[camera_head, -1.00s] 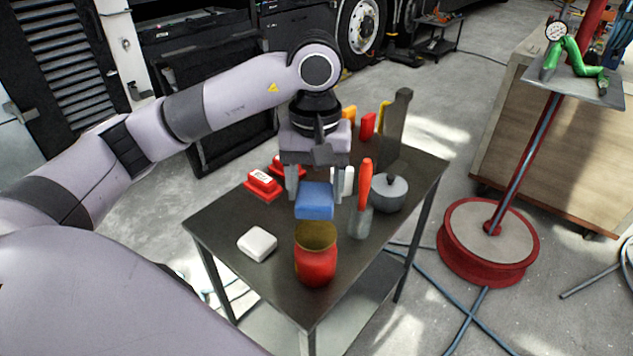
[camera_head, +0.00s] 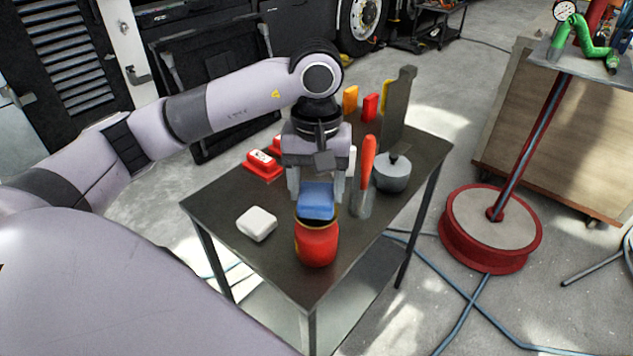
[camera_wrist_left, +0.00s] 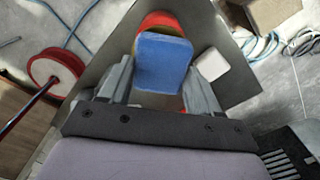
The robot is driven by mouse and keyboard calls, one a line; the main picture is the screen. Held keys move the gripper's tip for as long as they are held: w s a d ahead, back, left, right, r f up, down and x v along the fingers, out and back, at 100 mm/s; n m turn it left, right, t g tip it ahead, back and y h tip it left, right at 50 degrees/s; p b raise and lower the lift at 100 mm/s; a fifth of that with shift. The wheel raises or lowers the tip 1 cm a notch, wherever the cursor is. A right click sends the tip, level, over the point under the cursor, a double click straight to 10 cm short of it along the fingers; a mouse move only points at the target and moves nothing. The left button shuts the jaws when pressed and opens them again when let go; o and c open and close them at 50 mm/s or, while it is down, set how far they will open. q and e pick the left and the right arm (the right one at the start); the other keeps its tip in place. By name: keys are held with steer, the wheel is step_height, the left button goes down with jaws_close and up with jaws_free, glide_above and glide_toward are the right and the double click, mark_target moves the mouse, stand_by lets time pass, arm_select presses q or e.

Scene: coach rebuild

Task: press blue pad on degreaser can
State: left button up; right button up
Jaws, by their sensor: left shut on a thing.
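The blue pad (camera_head: 317,199) is held between the fingers of my left gripper (camera_head: 318,190), which is shut on it. The red degreaser can (camera_head: 317,246) stands upright on the dark table. The pad is over the can's open top and hides most of it; I cannot tell whether it touches the rim. In the left wrist view the pad (camera_wrist_left: 163,62) sits between the fingers and the red can (camera_wrist_left: 160,22) shows behind it. My right gripper is not in view.
On the table (camera_head: 290,290) a white block (camera_head: 257,223) lies left of the can. A red-handled tool (camera_head: 367,165) and a grey pot (camera_head: 392,173) stand to the right. Red items (camera_head: 263,164) lie behind on the left. A red wheel-shaped stand base (camera_head: 490,228) is on the floor at right.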

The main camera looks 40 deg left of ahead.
mark_target(316, 192)
arm_select(q)
steer(key=shift+f+b, duration=1.1)
stand_by(1.6)
steer(key=shift+f+b, duration=0.1)
steer(key=shift+b, duration=0.2)
stand_by(1.1)
steer(key=shift+r+p, duration=2.1)
steer(key=shift+r, duration=1.5)
